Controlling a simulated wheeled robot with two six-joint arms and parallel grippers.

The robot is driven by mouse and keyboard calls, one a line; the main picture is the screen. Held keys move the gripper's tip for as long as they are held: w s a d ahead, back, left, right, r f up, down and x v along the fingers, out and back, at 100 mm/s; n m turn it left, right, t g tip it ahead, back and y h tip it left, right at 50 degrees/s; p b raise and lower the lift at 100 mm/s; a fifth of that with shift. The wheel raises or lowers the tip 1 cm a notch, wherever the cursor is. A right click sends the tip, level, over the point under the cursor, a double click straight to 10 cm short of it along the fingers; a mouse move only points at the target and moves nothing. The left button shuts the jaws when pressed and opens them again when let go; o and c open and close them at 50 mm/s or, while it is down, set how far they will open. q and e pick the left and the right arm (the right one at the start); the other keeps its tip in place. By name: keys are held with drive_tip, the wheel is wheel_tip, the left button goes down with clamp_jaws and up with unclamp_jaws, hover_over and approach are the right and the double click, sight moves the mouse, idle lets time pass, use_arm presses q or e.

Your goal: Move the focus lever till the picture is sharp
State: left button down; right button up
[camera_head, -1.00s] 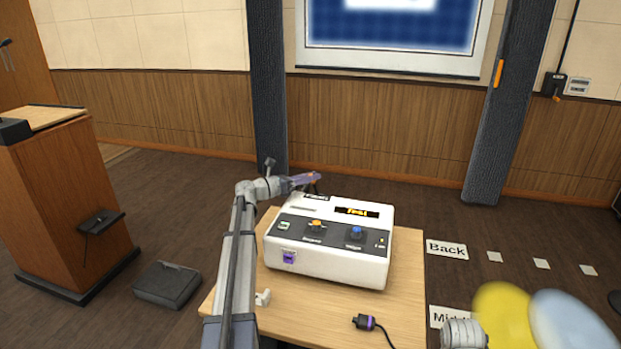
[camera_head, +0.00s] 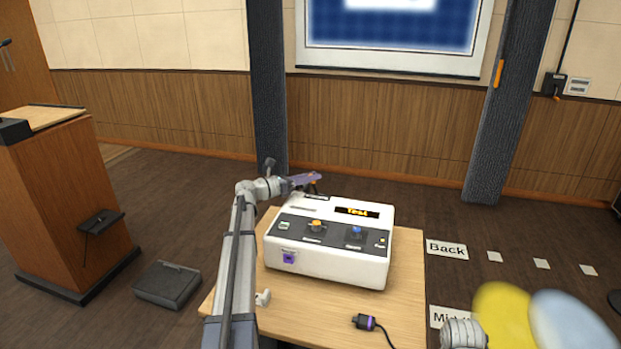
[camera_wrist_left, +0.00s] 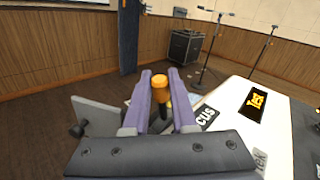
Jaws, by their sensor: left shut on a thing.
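The white projector box (camera_head: 335,268) stands on a small wooden table. My left gripper (camera_head: 312,179) reaches over its back left corner. In the left wrist view, its purple fingers (camera_wrist_left: 160,88) are shut on the focus lever's orange knob (camera_wrist_left: 160,81). A black label ending in "CUS" (camera_wrist_left: 206,118) lies beside the fingers. The blue picture on the screen (camera_head: 392,27) shows only its lower part, with a soft grid and a white patch.
The box carries an orange knob (camera_head: 316,224), a blue knob (camera_head: 356,230) and a lit display (camera_head: 357,211). A plug with a cable (camera_head: 364,322) lies on the table's front. A lectern (camera_head: 60,200) stands left. Yellow and pale blue round shapes fill the lower right.

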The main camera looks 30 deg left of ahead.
idle(0.3)
use_arm(q)
drive_tip(key=shift+d+r+p, duration=0.15)
drive_tip(key=shift+r+p, duration=0.05)
drive_tip(key=shift+p, duration=0.2)
drive_tip(key=shift+w+d+r+m+g+y+p, duration=0.15)
drive_tip(key=shift+d+r+m+g+y+p, duration=0.3)
drive_tip(key=shift+p, duration=0.7)
drive_tip(key=shift+w+d+f+m+p, duration=0.15)
drive_tip(key=shift+d+f+m+p, duration=0.2)
drive_tip(key=shift+d+p, duration=0.25)
drive_tip(key=c, duration=0.7)
unclamp_jaws()
drive_tip(key=p+v, duration=0.1)
drive_tip(key=v, duration=0.6)
drive_tip(key=shift+s+a+r, duration=0.2)
drive_tip(key=shift+s, duration=0.1)
